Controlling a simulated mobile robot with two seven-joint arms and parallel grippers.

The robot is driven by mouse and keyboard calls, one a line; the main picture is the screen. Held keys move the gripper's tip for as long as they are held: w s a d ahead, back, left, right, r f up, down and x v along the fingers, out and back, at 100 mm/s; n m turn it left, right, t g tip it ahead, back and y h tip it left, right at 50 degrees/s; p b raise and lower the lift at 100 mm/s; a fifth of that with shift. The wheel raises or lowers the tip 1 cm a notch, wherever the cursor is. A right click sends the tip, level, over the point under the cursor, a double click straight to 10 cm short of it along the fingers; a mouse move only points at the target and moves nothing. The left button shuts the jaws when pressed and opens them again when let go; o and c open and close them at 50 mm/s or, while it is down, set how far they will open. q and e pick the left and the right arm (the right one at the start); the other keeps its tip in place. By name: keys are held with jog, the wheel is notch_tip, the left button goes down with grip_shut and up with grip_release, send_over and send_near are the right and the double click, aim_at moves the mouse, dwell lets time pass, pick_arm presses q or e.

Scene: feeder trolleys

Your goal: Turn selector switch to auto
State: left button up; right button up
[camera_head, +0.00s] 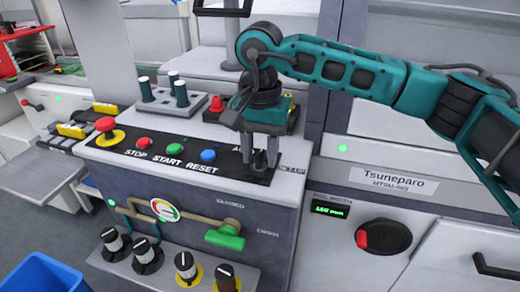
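The selector switch (259,161) is a small dark knob at the right end of the black button panel (222,168). My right gripper (259,158) points down over it, with one finger on each side of the knob. The fingers stand apart, and I cannot tell whether either touches the knob. The gripper hides part of the switch and most of the label on its left, where an "A" shows. A label that seems to read "SETUP" (291,170) is on its right. The knob's pointing direction is hidden. My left gripper is out of view.
Dark-capped posts (181,94) stand behind. Below are a green-handled valve (225,238), a gauge (165,210) and several knobs (186,267).

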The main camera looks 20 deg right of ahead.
aim_at(260, 154)
pick_arm(q)
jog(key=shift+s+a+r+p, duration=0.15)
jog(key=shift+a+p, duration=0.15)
jog(key=shift+p, duration=0.3)
pick_arm(e)
notch_tip(260, 154, up, 13)
jog(key=shift+f, duration=0.1)
